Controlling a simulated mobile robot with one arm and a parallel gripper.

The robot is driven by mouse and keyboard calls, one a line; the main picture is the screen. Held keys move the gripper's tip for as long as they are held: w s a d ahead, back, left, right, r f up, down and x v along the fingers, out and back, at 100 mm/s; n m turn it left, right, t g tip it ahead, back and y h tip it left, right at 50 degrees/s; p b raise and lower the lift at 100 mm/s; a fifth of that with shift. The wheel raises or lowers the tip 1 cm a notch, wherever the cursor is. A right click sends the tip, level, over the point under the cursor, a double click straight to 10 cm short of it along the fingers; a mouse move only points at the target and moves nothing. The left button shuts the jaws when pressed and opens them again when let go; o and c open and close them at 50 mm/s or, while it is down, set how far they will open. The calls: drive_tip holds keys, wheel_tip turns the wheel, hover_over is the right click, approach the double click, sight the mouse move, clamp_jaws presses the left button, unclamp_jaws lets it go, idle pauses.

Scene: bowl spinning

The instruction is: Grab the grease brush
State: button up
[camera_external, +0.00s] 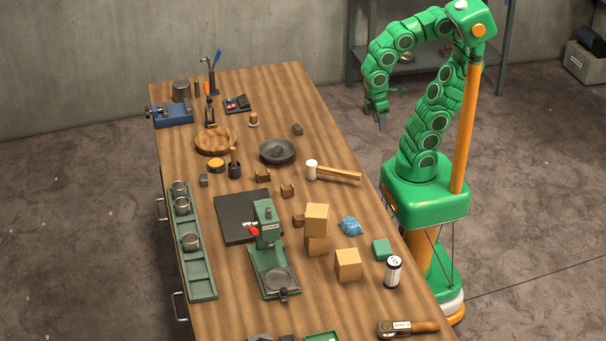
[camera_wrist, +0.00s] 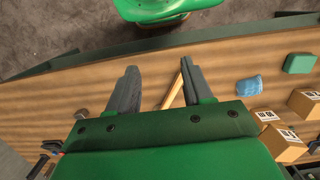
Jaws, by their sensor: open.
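A short wooden handle stands upright in a small dark pot (camera_external: 235,171) left of the middle of the bench; this looks like the grease brush (camera_external: 233,155), with its lower end hidden in the pot. My gripper (camera_external: 383,122) hangs in the air by the bench's right edge in the external view, well apart from the brush. In the wrist view my gripper (camera_wrist: 157,82) has its two grey fingers spread with nothing held between them. I cannot make out the brush in the wrist view.
A mallet (camera_external: 335,172) lies between the brush and my arm; its handle (camera_wrist: 175,88) shows below my fingers. A dark bowl (camera_external: 291,155), wooden bowl (camera_external: 228,144) and orange-topped tin (camera_external: 216,165) surround the pot. Cardboard boxes (camera_external: 348,266) and a green press (camera_external: 267,233) stand nearer the front.

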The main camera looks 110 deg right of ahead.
drive_tip(key=w+a+r+m+t+y, duration=0.1)
drive_tip(key=w+a+r+m+y, duration=0.15)
drive_tip(key=w, duration=0.55)
drive_tip(key=w+a+r+m+y, duration=0.1)
drive_tip(key=w+a+m+y, duration=0.25)
drive_tip(key=w, duration=0.35)
drive_tip(key=m+t+y, duration=0.4)
drive_tip(key=m+t, duration=0.7)
drive_tip(key=m, duration=1)
hover_over(234, 166)
drive_tip(key=shift+s+d+f, duration=0.1)
drive_tip(key=shift+d+f, duration=0.1)
drive_tip(key=shift+f, duration=4.1)
drive_tip(key=shift+d+f, duration=0.2)
drive_tip(key=shift+f, duration=4.1)
drive_tip(key=shift+x, duration=0.9)
